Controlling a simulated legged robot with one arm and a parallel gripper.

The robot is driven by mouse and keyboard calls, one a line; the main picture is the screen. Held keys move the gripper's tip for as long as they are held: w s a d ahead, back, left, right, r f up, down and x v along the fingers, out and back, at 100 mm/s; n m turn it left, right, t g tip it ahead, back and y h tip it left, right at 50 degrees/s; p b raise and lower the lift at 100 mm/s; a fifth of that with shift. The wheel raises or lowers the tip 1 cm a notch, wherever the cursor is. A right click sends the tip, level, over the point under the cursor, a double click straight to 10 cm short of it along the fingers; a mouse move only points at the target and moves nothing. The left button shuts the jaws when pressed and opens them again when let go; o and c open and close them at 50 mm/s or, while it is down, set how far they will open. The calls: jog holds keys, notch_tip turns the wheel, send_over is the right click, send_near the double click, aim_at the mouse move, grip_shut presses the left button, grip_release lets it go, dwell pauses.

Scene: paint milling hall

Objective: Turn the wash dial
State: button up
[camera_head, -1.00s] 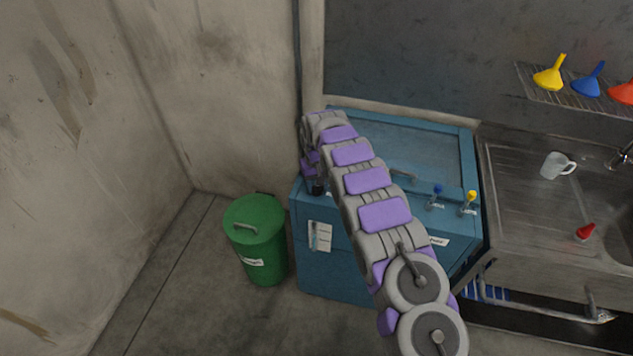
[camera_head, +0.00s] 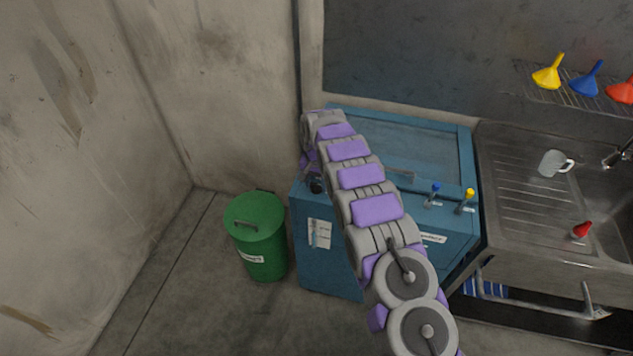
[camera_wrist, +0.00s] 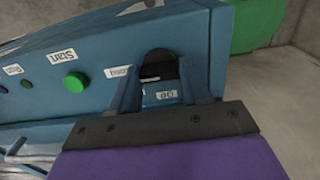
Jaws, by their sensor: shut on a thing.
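The blue wash cabinet (camera_head: 330,272) stands against the back wall in the head view. In the wrist view my gripper (camera_wrist: 160,78) reaches its panel, with one finger on each side of the dark, round-topped wash dial (camera_wrist: 158,58). The fingers are shut on the dial. A label reading "90", upside down in this view, shows below the dial between the fingers. Another white label (camera_wrist: 117,72) sits beside the dial, partly cut off by a finger. In the head view my arm hides most of the gripper.
A green button (camera_wrist: 74,83) with a Start label is left of the dial in the wrist view. A green bin (camera_head: 257,240) stands left of the cabinet. Blue (camera_head: 433,193) and yellow (camera_head: 467,199) taps are on its right. A steel sink (camera_head: 520,220) adjoins it.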

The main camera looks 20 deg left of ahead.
aim_at(315, 183)
jog(key=shift+a+r, duration=0.1)
jog(key=o, duration=1.1)
jog(key=shift+c, duration=0.2)
notch_tip(315, 183, up, 17)
jog(key=p, duration=0.1)
jog(key=shift+w+r, duration=0.1)
